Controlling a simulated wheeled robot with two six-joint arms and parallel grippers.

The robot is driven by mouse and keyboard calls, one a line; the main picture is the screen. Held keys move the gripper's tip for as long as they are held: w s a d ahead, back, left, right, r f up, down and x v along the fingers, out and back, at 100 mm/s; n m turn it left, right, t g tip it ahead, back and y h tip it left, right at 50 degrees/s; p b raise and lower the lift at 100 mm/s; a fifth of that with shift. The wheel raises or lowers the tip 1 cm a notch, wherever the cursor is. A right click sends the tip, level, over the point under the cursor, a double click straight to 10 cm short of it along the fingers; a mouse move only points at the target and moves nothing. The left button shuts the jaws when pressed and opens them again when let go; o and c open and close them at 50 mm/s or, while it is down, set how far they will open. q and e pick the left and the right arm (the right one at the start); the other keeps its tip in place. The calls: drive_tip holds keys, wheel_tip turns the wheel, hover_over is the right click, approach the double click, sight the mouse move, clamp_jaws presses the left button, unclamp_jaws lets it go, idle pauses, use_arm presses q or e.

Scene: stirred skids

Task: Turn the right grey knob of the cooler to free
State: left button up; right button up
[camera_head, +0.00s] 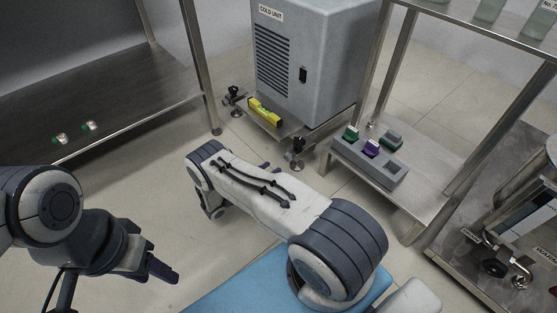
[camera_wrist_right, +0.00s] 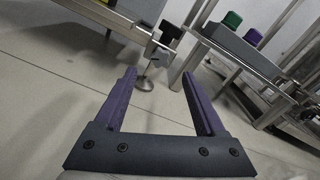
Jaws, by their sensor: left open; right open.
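The cooler is a grey cabinet (camera_head: 300,60) labelled COLD UNIT, standing on a low metal skid. A dark right knob (camera_head: 299,143) sits on a fitting at the skid's front right corner; it also shows in the right wrist view (camera_wrist_right: 171,31). Its setting is too small to tell. Another dark knob (camera_head: 234,90) is at the front left corner. My right gripper (camera_wrist_right: 159,73) is open and empty, its purple fingers pointing towards the right fitting, apart from the knob. In the head view my forearm mostly hides it. My left gripper (camera_head: 163,268) is open and empty at lower left, far from the cooler.
A yellow spirit level (camera_head: 265,111) lies on the skid's front. A grey box (camera_head: 369,163) with green and purple knobs sits on a low shelf to the right. A steel table (camera_head: 100,115) stands at left. A blue mat (camera_head: 235,288) lies below my right arm.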

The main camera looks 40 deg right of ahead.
drive_tip(key=shift+s+a+p, duration=0.15)
drive_tip(key=shift+a+p, duration=0.15)
drive_tip(key=shift+a, duration=1.5)
drive_tip(key=s+a+r+m+g+y+p, duration=0.15)
drive_tip(key=a+r+m+y+p, duration=0.35)
drive_tip(key=r, duration=0.9)
drive_tip(key=s+a+r+m+g+y+p, duration=0.1)
drive_tip(key=a+r+m+g+y+p, duration=0.15)
drive_tip(key=a+r+p, duration=0.85)
drive_tip(key=s+a+r+m+t+y+p, duration=0.1)
drive_tip(key=s+a+r+m+y+p, duration=0.35)
drive_tip(key=s+r, duration=0.9)
drive_tip(key=s+a+r+m+t+y+p, duration=0.15)
drive_tip(key=s+a+r+m+y, duration=0.45)
drive_tip(key=s+r, duration=0.8)
drive_tip(key=w+r+n+y+p, duration=0.1)
drive_tip(key=w+r+p, duration=0.2)
drive_tip(key=r+p, duration=3.5)
wheel_tip(320, 180, up, 3)
drive_tip(key=shift+d+f+n, duration=0.2)
drive_tip(key=shift+d+n, duration=0.15)
drive_tip(key=shift+n, duration=0.05)
